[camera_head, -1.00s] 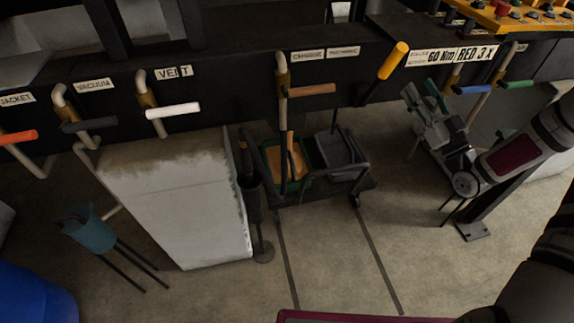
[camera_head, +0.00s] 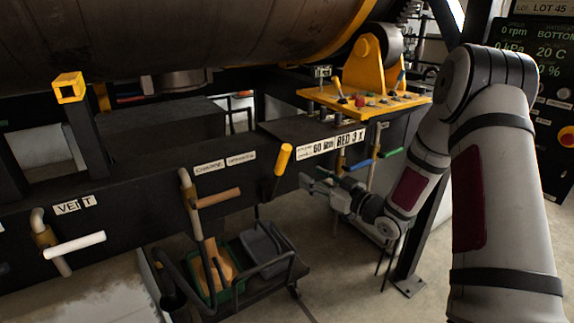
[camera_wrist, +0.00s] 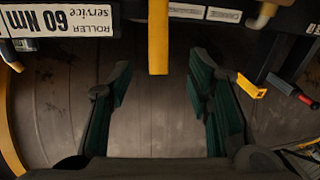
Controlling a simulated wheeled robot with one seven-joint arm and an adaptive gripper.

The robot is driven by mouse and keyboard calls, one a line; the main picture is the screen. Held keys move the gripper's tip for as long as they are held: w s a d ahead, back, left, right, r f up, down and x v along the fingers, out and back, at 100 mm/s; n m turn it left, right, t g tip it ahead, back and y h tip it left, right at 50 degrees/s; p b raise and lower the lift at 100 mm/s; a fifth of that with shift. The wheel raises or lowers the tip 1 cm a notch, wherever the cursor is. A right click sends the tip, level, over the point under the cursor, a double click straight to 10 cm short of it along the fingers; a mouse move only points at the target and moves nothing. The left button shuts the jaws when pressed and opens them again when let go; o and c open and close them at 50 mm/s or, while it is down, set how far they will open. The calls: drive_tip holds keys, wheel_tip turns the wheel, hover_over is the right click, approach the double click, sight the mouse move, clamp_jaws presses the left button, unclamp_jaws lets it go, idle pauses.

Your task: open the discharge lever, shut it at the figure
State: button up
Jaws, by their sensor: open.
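Two small label plates (camera_head: 224,162) are on the dark beam, their words too small to read surely. Below them is a pipe valve with a tan handle (camera_head: 217,197) sticking out to the right. A lever with a yellow grip (camera_head: 283,158) stands tilted on the beam right of the plates. My gripper (camera_head: 312,182) is open and empty, just right of and below the yellow grip. In the wrist view, a yellow bar (camera_wrist: 158,40) hangs ahead of the spread green-padded fingers (camera_wrist: 160,78); contact is not visible.
A display (camera_head: 535,50) at the right shows 0 rpm, 0 kPa, 20 C and a percent figure. A white-handled VENT valve (camera_head: 74,244) is at left. Blue (camera_head: 357,165) and green (camera_head: 391,153) handles are near my arm. A cart with bins (camera_head: 260,245) stands below the beam.

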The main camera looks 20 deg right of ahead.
sight(286, 162)
drive_tip(key=shift+h, duration=0.3)
drive_tip(key=x, duration=1.3)
drive_tip(key=shift+w+a, duration=0.2)
drive_tip(key=shift+w, duration=0.1)
clamp_jaws()
